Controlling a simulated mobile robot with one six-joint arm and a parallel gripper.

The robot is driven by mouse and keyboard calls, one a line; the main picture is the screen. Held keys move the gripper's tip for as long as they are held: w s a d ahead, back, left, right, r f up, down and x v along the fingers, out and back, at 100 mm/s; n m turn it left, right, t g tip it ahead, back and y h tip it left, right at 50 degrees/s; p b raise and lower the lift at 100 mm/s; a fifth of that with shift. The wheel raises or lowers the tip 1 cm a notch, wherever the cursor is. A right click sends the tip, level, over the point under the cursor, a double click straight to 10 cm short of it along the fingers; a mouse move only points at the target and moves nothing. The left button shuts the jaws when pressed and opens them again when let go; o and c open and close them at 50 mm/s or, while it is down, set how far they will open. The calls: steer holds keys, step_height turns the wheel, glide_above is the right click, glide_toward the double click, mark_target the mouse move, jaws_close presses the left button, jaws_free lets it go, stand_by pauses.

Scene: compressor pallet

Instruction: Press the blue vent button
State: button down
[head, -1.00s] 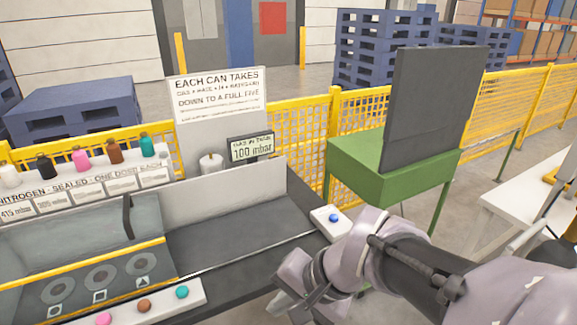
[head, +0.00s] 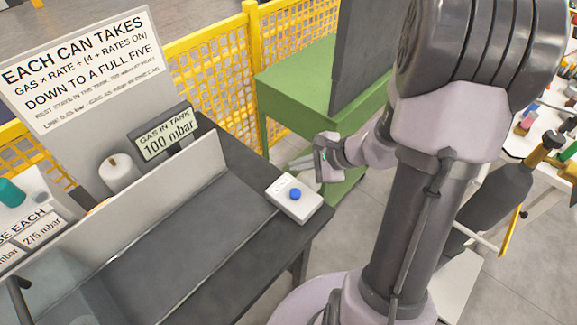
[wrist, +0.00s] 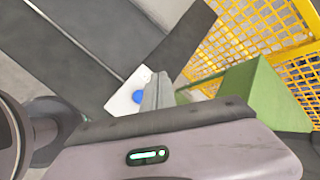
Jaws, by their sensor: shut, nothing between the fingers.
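The blue vent button (head: 295,194) sits on a small white box (head: 301,208) at the right end of the dark bench. My gripper (head: 295,163) is shut and empty, just behind the box in the head view, apart from the button as far as I can tell. In the wrist view the blue button (wrist: 139,97) shows beside the tip of my gripper (wrist: 158,80), partly covered by it. The white box (wrist: 122,101) is partly hidden there too.
A display (head: 166,138) reads 100 mbar, with a white cylinder (head: 118,173) beside it. A large sign (head: 85,68) stands behind. A green table (head: 310,85) with a dark panel and a yellow fence (head: 212,65) lie beyond the bench. The bench trough (head: 165,245) is empty.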

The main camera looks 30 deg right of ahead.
mark_target(298, 194)
step_height(298, 194, down, 8)
steer(key=b, duration=0.6)
steer(key=shift+d+f, duration=0.1)
steer(key=shift+f, duration=0.1)
steer(key=shift+f+b, duration=0.3)
steer(key=shift+b, duration=0.3)
stand_by(1.5)
steer(key=shift+f+b, duration=0.4)
steer(key=shift+b, duration=0.2)
steer(key=shift+s+f+b, duration=0.1)
steer(key=shift+f+b, duration=0.5)
steer(key=shift+b, duration=0.1)
stand_by(0.5)
steer(key=shift+r, duration=0.15)
steer(key=shift+r+p, duration=0.7)
steer(key=shift+r, duration=0.2)
